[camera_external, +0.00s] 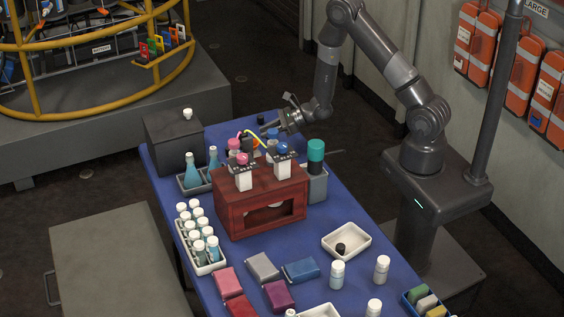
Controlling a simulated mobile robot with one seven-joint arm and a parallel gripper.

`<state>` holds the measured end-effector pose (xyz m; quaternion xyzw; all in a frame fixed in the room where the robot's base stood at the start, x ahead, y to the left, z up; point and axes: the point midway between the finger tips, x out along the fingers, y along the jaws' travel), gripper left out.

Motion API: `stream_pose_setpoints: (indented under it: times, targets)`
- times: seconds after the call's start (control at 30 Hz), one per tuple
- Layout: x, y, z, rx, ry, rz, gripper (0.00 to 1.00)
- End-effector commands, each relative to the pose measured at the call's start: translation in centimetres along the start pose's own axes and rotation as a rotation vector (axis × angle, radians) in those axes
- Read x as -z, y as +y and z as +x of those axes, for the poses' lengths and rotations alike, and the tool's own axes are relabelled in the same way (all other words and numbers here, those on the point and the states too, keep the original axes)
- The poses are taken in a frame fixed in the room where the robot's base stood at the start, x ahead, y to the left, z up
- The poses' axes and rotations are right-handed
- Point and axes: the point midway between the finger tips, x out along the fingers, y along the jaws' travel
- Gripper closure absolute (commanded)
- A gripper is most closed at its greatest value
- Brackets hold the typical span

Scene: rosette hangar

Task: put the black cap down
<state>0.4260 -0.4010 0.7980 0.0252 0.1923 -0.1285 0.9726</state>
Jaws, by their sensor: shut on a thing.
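My gripper (273,122) is at the far end of the blue table, behind the red-brown wooden box. Its fingers point left and are shut on a small dark thing, which looks like the black cap (261,118). The cap is small here and partly covered by the fingers. I cannot tell whether it touches the table or is held above it. Another small black cap-like piece (340,248) sits in the white tray (357,238) at the right front.
A rack of white-capped vials (213,262) lines the left edge. Blue surface (225,133) is bare left of my gripper.

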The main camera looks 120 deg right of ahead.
Motion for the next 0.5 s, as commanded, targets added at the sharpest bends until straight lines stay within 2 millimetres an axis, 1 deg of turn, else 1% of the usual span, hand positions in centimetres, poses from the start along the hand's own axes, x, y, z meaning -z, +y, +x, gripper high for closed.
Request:
stream_pose_setpoints:
  times: [0.03,0.3,0.4,0.5]
  targets:
    - [-0.2,-1.1,-1.5,0.012,0.002,0.000,0.97]
    - [-1.5,-4.1,-7.5,0.010,0.001,0.000,0.97]
    - [-1.8,-4.9,-9.2,0.010,0.002,0.001,0.97]
    - [-2.1,-5.4,-10.2,0.008,0.002,0.002,0.97]
